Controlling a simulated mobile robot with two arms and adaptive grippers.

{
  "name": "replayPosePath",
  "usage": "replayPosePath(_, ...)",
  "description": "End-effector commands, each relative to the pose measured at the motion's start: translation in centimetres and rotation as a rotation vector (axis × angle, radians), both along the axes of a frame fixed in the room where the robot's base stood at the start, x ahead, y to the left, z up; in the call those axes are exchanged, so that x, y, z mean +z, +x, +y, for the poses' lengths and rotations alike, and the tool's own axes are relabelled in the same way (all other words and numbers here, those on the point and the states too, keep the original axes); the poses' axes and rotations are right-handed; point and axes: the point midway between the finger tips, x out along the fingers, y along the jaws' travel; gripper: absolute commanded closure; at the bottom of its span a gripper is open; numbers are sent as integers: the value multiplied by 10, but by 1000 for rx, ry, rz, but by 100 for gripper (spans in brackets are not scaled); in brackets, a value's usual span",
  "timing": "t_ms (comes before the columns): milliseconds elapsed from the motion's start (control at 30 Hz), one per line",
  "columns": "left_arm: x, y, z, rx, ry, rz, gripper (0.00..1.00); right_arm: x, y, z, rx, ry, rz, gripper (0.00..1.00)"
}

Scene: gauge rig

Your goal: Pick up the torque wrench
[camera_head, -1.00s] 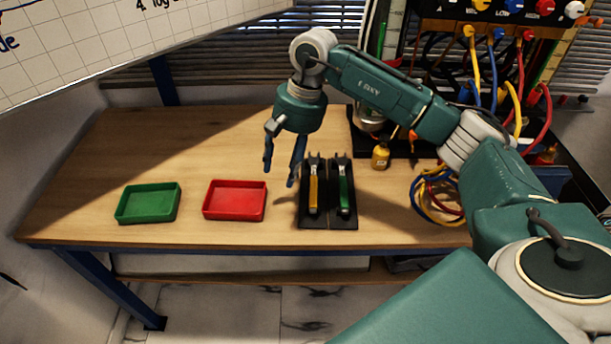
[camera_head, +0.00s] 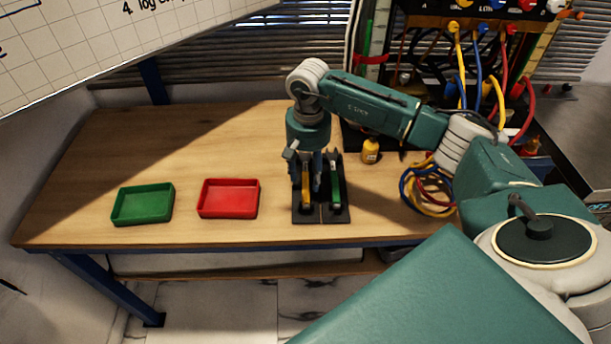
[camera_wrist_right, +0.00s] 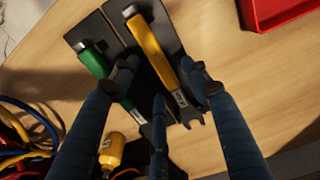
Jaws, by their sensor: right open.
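Two wrenches lie side by side on a black holder (camera_head: 322,217), one with a yellow handle (camera_head: 306,196) and one with a green handle (camera_head: 336,190). I cannot tell from markings which is the torque wrench. My right gripper (camera_head: 308,186) points down over the holder, open and empty. In the right wrist view its fingers (camera_wrist_right: 165,80) spread on either side of the yellow-handled wrench (camera_wrist_right: 150,50), one of them between it and the green-handled wrench (camera_wrist_right: 93,62). Whether they touch it is unclear. My left gripper is not in view.
A red tray (camera_head: 229,212) and a green tray (camera_head: 143,218) stand left of the holder. A yellow bottle (camera_head: 370,152) stands behind right, and coiled cables (camera_head: 428,192) lie to the right. Bare wood lies behind the trays.

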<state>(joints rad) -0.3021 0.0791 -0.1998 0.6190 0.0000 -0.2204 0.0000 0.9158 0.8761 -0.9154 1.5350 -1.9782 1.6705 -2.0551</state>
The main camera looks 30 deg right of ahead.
Motion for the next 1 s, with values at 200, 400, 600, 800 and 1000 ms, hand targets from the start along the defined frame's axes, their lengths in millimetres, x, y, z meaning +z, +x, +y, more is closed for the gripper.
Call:
replayPosePath(200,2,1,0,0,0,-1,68,-11,0,1,0,1,-1,53)
replayPosePath(400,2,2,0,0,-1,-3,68,-11,0,1,0,1,-1,67)
replayPosePath(600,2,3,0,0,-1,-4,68,-10,0,1,0,1,-1,100)
replayPosePath(800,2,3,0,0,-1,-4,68,-10,1,0,0,1,-2,100)
replayPosePath(1000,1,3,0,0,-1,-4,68,-6,1,0,0,1,-4,100)
